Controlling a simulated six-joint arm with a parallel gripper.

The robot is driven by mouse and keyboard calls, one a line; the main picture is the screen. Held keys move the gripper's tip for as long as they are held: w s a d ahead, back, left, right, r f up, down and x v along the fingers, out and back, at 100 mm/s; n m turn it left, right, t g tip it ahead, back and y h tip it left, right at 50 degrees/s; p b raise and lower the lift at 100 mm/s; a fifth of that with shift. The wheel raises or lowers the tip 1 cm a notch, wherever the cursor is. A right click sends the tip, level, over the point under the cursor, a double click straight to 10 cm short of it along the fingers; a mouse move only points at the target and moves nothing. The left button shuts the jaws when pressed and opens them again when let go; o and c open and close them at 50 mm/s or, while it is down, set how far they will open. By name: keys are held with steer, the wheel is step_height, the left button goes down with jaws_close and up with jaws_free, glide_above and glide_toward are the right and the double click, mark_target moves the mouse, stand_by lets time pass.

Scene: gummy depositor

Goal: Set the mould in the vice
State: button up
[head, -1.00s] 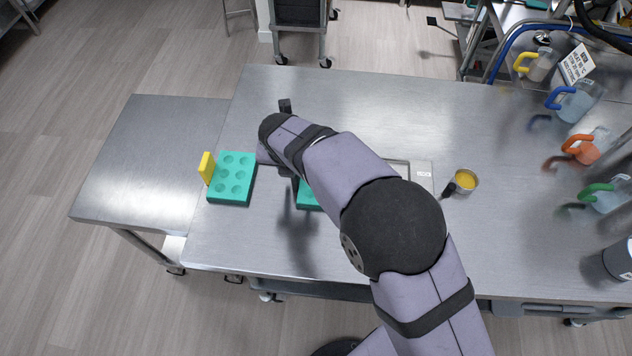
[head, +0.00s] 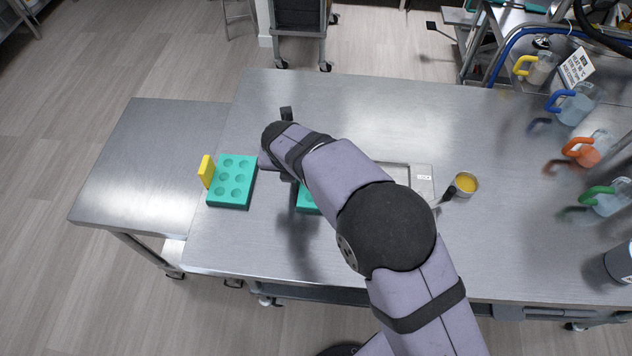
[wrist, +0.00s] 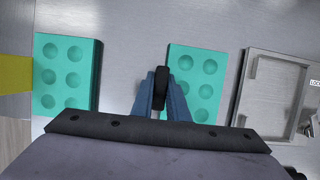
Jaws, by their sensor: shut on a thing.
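Two teal moulds with round cavities lie on the steel table. The left mould (head: 232,182) is in full view; it also shows in the wrist view (wrist: 66,76). The other mould (head: 306,200) is mostly behind my arm in the head view; the wrist view (wrist: 206,68) shows more of it. To its right lies a grey metal fixture with a raised frame (wrist: 240,110), apparently the vice (head: 421,182). My gripper (wrist: 160,100) is beside and partly over the left edge of the second mould. A narrow black piece (wrist: 161,78) shows between its fingers; I cannot tell what it belongs to.
A yellow block (head: 206,171) stands against the left mould's left side. A cup of yellow contents (head: 466,185) stands right of the fixture. Several jugs with coloured handles (head: 585,150) line the right. The table's back left is clear.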

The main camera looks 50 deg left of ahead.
steer(key=shift+d+f, duration=0.1)
steer(key=shift+f, duration=0.05)
jaws_close()
step_height(320, 180, up, 2)
steer(key=shift+r+p, duration=0.15)
steer(key=shift+p, duration=0.95)
steer(key=shift+w+b, duration=0.3)
steer(key=shift+b, duration=0.35)
steer(key=w+d+r+b, duration=0.1)
steer(key=w+b, duration=0.1)
steer(key=b, duration=0.1)
steer(key=w+d+r+b, duration=0.1)
steer(key=w+b, duration=0.2)
steer(key=b, duration=0.1)
steer(key=w+d+r+b, duration=0.1)
steer(key=w+b, duration=0.1)
steer(key=b, duration=0.2)
steer(key=shift+w+d+r, duration=0.2)
steer(key=shift+w+d, duration=0.1)
steer(key=shift+d, duration=0.05)
steer(key=w+d+r+b, duration=0.3)
steer(key=d+r+b, duration=0.1)
steer(key=d+b, duration=0.4)
steer(key=shift+w+r+b, duration=0.25)
steer(key=shift+w+b, duration=0.15)
steer(key=shift+b, duration=0.15)
steer(key=shift+d+r+p, duration=0.1)
steer(key=shift+p, duration=0.4)
